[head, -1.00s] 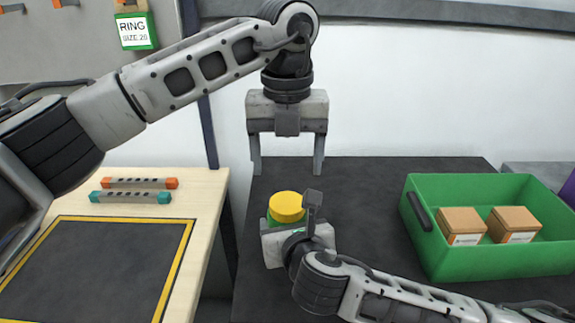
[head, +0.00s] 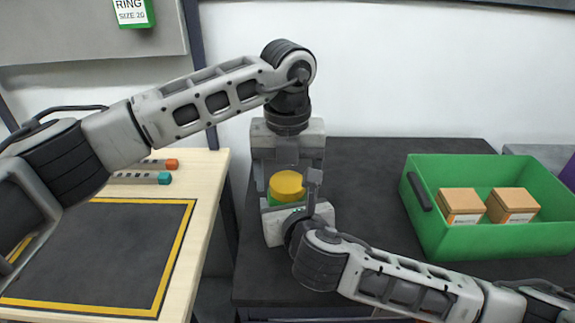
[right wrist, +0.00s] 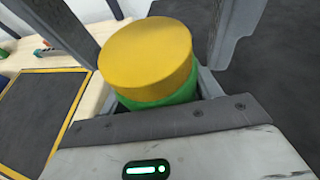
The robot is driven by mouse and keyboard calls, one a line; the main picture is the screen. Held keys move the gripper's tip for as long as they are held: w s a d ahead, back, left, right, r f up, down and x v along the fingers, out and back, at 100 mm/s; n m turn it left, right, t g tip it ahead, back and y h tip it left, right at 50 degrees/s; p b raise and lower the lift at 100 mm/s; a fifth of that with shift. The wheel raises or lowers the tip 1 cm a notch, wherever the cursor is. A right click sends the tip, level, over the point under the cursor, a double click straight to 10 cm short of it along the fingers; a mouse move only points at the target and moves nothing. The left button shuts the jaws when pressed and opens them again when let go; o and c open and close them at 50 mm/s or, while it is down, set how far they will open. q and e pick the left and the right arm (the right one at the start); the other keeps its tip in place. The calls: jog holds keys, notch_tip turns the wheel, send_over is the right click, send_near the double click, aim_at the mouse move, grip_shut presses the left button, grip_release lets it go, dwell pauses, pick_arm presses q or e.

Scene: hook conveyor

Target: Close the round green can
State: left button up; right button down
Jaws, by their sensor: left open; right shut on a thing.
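The round green can (head: 271,200) stands on the dark table with a yellow lid (head: 287,182) on top. In the right wrist view the lid (right wrist: 147,55) covers the top of the green body (right wrist: 160,99); I cannot tell whether it is fully seated. My right gripper (head: 286,206) is shut on the can low down, its fingers largely hidden. My left gripper (head: 287,180) is open, pointing down above the can. Its fingers come down on either side of the lid, and they also show around the lid in the right wrist view.
A green crate (head: 470,238) with two cardboard boxes (head: 461,205) stands to the right. On the left is a wooden table (head: 207,190) with a yellow-framed dark mat (head: 100,250) and two small bars (head: 140,178). The dark table (head: 360,165) behind the can is clear.

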pick_arm(q)
jog(key=c, duration=1)
jog(key=m, duration=0.3)
jog(key=o, duration=1.1)
jog(key=shift+r, duration=0.1)
